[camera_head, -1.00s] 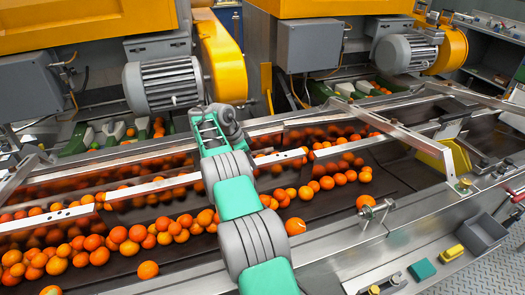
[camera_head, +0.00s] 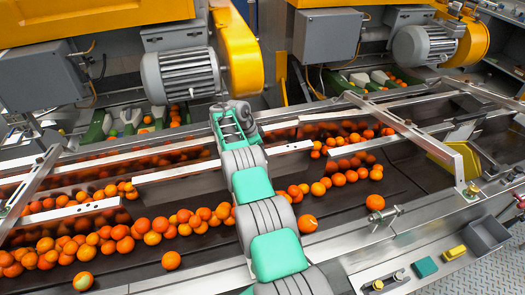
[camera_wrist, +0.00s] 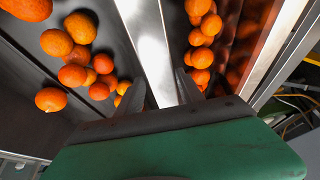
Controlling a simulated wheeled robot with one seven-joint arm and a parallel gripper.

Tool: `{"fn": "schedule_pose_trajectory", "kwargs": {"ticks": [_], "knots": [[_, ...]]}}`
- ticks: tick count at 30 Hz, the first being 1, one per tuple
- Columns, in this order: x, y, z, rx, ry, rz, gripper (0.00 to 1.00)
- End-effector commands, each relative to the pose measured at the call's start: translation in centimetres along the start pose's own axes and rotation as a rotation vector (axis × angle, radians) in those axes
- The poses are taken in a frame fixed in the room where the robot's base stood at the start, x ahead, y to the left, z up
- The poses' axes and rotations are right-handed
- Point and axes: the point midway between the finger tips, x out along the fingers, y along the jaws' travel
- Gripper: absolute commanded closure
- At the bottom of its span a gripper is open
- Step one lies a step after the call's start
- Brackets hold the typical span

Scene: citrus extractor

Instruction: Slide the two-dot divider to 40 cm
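A long pale metal bar, a divider, runs along the conveyor; part of it (camera_head: 290,148) shows just right of my arm in the head view. In the wrist view the bar (camera_wrist: 145,45) runs down from the top between rows of oranges. My gripper (camera_wrist: 160,85) has one finger on each side of this bar, close to it. I cannot tell whether the fingers press on it. No two-dot mark or centimetre scale can be read. In the head view my arm hides my fingertips.
Oranges (camera_head: 160,224) lie in lanes along the dark belt (camera_head: 350,205). More divider bars (camera_head: 65,212) stand at the left. A metal cross beam (camera_head: 410,135) and yellow plate (camera_head: 450,155) are at right. Motors (camera_head: 180,75) and yellow housings (camera_head: 240,50) stand behind.

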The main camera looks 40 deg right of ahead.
Motion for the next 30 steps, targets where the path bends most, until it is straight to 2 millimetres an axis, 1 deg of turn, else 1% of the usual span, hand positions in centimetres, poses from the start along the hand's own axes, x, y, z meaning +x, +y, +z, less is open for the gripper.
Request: {"fn": "schedule_pose_trajectory", "kwargs": {"ticks": [1,4,5,11,14,17,19,21,24,27,30], "knots": [[0.0,0.0,0.0,0.0,0.0,0.001,0.51],[0.1,0.0,0.0,0.0,0.0,0.001,0.43],[0.1,0.1,0.0,0.0,0.0,0.001,0.42],[0.1,0.1,0.0,0.0,0.0,0.002,0.42],[-0.3,0.0,0.0,0.0,0.0,0.001,0.42],[-1.6,0.0,0.0,0.001,0.0,0.0,0.42],[-2.9,0.0,0.0,0.0,-0.001,-0.001,0.42],[-5.1,0.0,-0.3,-0.001,0.0,0.0,0.42],[-7.0,0.1,-0.3,-0.001,0.0,0.001,0.42],[-7.9,0.1,-0.1,-0.001,0.0,0.002,0.42],[-7.9,0.1,0.0,-0.001,0.0,0.002,0.42]]}}
